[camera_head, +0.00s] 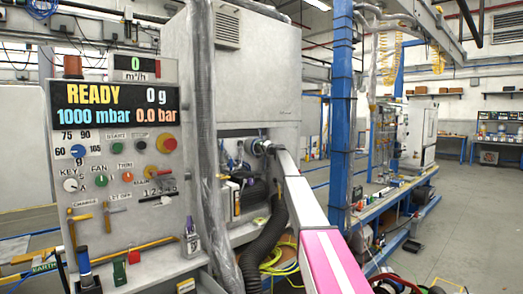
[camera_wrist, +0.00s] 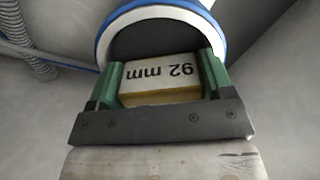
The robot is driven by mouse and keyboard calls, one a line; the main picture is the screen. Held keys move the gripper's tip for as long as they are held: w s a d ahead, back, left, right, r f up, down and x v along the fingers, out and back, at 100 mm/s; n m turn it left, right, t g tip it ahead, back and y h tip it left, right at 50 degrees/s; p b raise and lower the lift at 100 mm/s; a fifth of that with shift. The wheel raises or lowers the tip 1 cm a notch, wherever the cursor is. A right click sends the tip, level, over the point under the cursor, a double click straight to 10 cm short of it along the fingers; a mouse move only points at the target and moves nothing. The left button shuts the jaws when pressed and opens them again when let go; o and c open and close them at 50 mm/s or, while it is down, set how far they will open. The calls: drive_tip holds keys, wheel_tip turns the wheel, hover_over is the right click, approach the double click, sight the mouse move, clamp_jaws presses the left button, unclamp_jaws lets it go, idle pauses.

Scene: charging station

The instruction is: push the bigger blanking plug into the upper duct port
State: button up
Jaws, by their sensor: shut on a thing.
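In the wrist view my gripper (camera_wrist: 161,74) has its green fingers shut on a pale yellow block marked 92 mm (camera_wrist: 160,87), the grip of a blanking plug. The lettering is upside down. Just beyond it is a round port with a blue and white rim (camera_wrist: 104,38). A dark round face fills the rim; I cannot tell whether it is the plug's body or the open bore, nor how deep the plug sits. In the head view my gripper (camera_head: 262,147) is at the end of my arm, at the front of the grey cabinet (camera_head: 255,75). The plug is too small to make out there.
A control panel (camera_head: 125,185) with a READY display (camera_head: 116,106) stands at the left. A wrapped vertical pipe (camera_head: 202,130) stands close left of my arm. A dark corrugated hose (camera_head: 262,245) hangs below it. A blue post (camera_head: 341,120) and workbench (camera_head: 385,220) are to the right.

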drive_tip(key=shift+w+a, duration=0.3)
drive_tip(key=shift+w, duration=0.2)
drive_tip(key=o, duration=1)
drive_tip(key=shift+o, duration=0.4)
drive_tip(key=v, duration=1.1)
